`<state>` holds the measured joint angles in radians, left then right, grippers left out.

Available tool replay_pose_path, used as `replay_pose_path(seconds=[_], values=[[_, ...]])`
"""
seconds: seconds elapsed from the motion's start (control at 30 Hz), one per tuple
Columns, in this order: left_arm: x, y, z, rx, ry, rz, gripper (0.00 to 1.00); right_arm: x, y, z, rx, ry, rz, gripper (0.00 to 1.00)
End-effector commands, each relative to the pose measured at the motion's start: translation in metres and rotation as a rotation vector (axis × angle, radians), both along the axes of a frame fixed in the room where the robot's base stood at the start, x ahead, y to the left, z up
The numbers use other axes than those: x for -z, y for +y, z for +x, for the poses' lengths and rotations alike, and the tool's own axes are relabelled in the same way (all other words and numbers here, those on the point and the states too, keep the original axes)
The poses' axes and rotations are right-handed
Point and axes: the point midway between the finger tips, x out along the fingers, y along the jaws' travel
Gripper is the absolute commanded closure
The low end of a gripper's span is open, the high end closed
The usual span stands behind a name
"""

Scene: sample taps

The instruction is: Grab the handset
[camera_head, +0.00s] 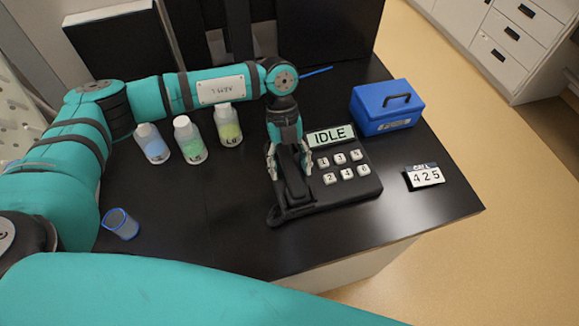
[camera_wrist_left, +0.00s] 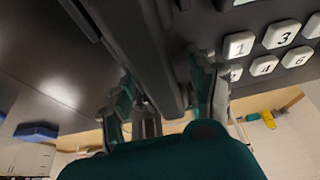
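The handset (camera_head: 293,188) is a dark bar lying along the left side of the black desk phone (camera_head: 363,190), whose screen reads IDLE. My left gripper (camera_head: 290,168) points down over the handset, with one finger on each side of it. The left wrist view shows the handset (camera_wrist_left: 140,45) running between the two fingers (camera_wrist_left: 163,95). The left finger stands apart from it, and the right finger is close beside it; contact on that side is unclear. The gripper looks open around the handset. My right gripper is not in view.
Three capped bottles (camera_head: 189,140) stand left of the phone. A small blue-rimmed cup (camera_head: 121,223) is at the left. The black table (camera_head: 190,225) is clear in front.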

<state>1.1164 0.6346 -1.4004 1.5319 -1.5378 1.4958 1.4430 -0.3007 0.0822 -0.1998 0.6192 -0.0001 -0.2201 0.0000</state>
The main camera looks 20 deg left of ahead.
Motion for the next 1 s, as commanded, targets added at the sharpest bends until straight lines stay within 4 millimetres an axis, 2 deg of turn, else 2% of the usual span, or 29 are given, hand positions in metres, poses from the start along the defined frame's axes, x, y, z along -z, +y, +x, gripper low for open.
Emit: replay_pose_path(seconds=[0.07,0.43,0.83,1.0], values=[[0.0,0.0,0.0,0.0,0.0,0.0,0.51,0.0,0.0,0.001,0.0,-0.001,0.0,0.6],[0.001,0.001,-0.001,0.0,0.002,0.003,0.99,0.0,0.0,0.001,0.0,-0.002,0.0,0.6],[-0.005,0.001,0.0,0.0,0.002,0.003,1.0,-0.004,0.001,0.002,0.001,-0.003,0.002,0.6],[-0.019,0.0,0.001,0.001,-0.003,-0.001,1.0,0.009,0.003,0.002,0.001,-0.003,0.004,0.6]])
